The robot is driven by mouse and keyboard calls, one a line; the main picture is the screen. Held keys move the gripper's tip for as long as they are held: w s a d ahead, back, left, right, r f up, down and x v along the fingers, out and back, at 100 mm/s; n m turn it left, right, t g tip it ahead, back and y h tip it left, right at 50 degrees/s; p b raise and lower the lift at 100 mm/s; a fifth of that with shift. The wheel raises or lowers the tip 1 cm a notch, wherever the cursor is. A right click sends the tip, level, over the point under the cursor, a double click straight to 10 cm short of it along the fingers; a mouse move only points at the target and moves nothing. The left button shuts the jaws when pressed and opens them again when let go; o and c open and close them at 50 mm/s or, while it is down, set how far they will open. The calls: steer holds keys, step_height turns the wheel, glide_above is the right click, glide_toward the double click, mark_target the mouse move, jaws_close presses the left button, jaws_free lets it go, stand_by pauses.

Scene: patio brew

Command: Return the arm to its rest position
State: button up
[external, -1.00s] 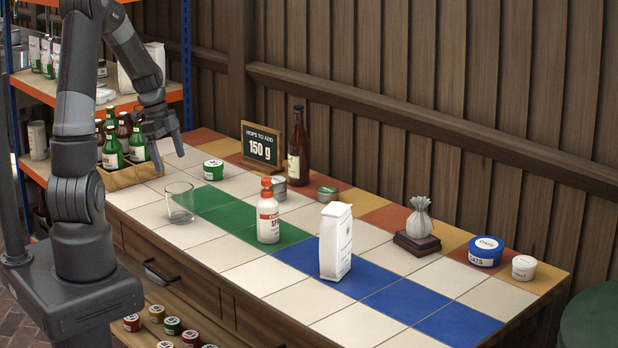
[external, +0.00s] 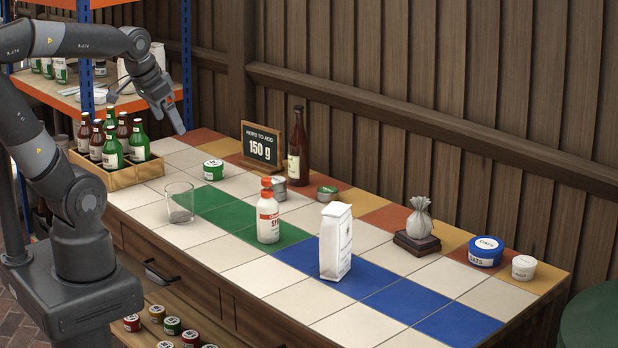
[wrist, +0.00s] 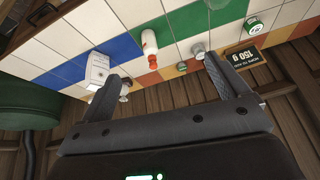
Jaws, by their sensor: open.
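My gripper (external: 176,118) is in the air above the far left end of the tiled counter, to the right of the bottle crate (external: 127,175). In the wrist view the two fingers (wrist: 165,82) stand wide apart with nothing between them. My arm reaches up from its base at the left and bends over to the right, with the gripper angled downward. No object is held.
Shelving (external: 187,60) stands close behind my arm; a plank wall (external: 450,80) backs the counter.

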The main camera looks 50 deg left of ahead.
steer(key=shift+s+d+r+n+t, duration=0.15)
steer(key=shift+s+d+r+n, duration=0.15)
steer(key=shift+s, duration=0.2)
steer(key=shift+s+d+r+n+t, duration=0.1)
steer(key=shift+s+d+n+t, duration=0.1)
steer(key=shift+s+n, duration=0.25)
stand_by(0.7)
